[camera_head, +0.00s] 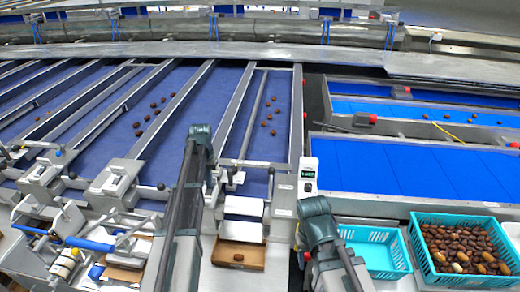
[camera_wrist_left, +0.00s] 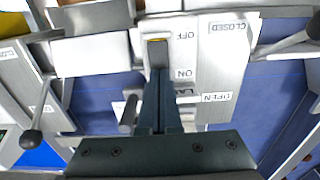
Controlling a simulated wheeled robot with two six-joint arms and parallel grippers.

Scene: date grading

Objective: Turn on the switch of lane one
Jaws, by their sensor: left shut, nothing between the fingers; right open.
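In the left wrist view, the lane switch (camera_wrist_left: 157,50) is a grey rocker in a dark slot, with a yellow strip at its top end. OFF is printed beside its upper part and ON beside its lower part. My left gripper (camera_wrist_left: 160,76) is shut and empty, its fingertips at the lower end of the switch; I cannot tell whether they touch. In the head view, my left gripper (camera_head: 201,137) is over the lane end and its arm hides the switch. My right gripper (camera_head: 315,207) is open and empty, beside the lane end near the small display box.
Lever knobs (camera_wrist_left: 32,138) and CLOSED and OPEN labels lie near the switch. An empty turquoise crate (camera_head: 398,258) and a crate of dates (camera_head: 424,268) stand at right. Blue lanes (camera_head: 270,100) carry scattered dates.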

